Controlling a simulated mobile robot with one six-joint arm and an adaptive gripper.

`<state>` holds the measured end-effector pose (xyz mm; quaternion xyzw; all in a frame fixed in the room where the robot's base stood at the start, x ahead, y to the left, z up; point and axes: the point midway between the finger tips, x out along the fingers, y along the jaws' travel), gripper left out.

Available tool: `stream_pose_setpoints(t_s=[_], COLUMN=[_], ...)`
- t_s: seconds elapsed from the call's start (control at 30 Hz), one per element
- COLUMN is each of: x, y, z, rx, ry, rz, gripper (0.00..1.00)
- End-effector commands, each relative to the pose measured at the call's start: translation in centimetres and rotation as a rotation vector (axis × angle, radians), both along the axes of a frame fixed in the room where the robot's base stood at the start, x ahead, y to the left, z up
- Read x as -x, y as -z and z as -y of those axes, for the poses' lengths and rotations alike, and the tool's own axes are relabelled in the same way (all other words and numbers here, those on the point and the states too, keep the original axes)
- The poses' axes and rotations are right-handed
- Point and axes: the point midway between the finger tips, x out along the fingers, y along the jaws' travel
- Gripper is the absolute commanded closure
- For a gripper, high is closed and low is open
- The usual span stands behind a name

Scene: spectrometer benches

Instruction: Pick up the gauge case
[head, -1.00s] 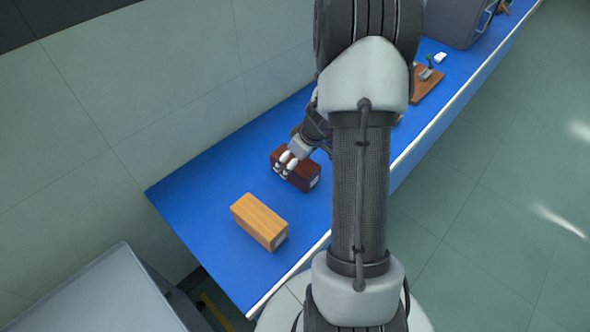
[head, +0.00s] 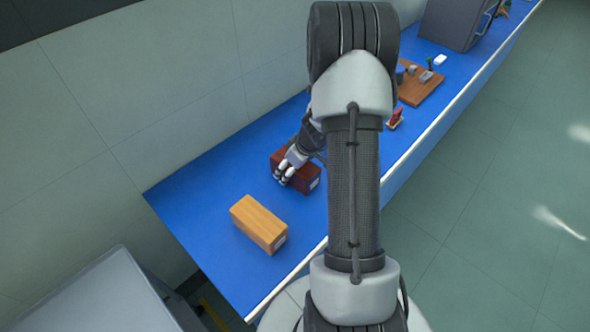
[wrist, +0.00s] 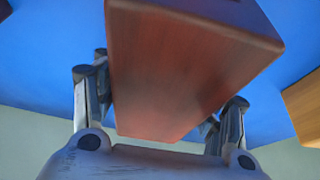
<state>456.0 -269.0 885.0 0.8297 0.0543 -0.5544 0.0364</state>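I take the dark red-brown box (head: 309,178) to be the gauge case, though no readable name shows on it. It lies on the blue bench with a pale label on its right end. My gripper (head: 284,175) is at its left side in the head view, partly covering it. In the wrist view the box (wrist: 185,75) fills the upper middle. My gripper's fingers (wrist: 165,100) stand apart on either side of it, close to its sides. I cannot tell whether they touch it. The hidden lower parts of the box do not show.
A light wooden box (head: 258,224) lies nearer on the blue bench (head: 200,190). Farther along are a small red object (head: 395,117), a wooden board (head: 418,88) with small items, and a grey cabinet (head: 455,22). A wall runs along the bench's left.

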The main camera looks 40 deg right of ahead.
Motion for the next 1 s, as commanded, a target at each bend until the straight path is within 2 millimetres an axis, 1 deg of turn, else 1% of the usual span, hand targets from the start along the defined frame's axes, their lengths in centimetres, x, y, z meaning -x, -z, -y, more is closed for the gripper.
stream_pose_setpoints(t_s=[0.03, 0.07, 0.57, 0.83, 1.0], x=[0.0, 0.0, 0.0, 0.0, -0.1], y=[0.0, 0.0, 0.0, -0.2, -1.4], z=[0.0, 0.0, 0.0, 0.0, 0.1], rx=[0.000, 0.000, 0.000, 0.001, 0.002], ry=[0.000, 0.000, 0.000, 0.000, 0.000], rz=[0.000, 0.000, 0.000, 0.001, 0.002], gripper=[0.40, 0.42, 0.76, 0.76, 0.76])
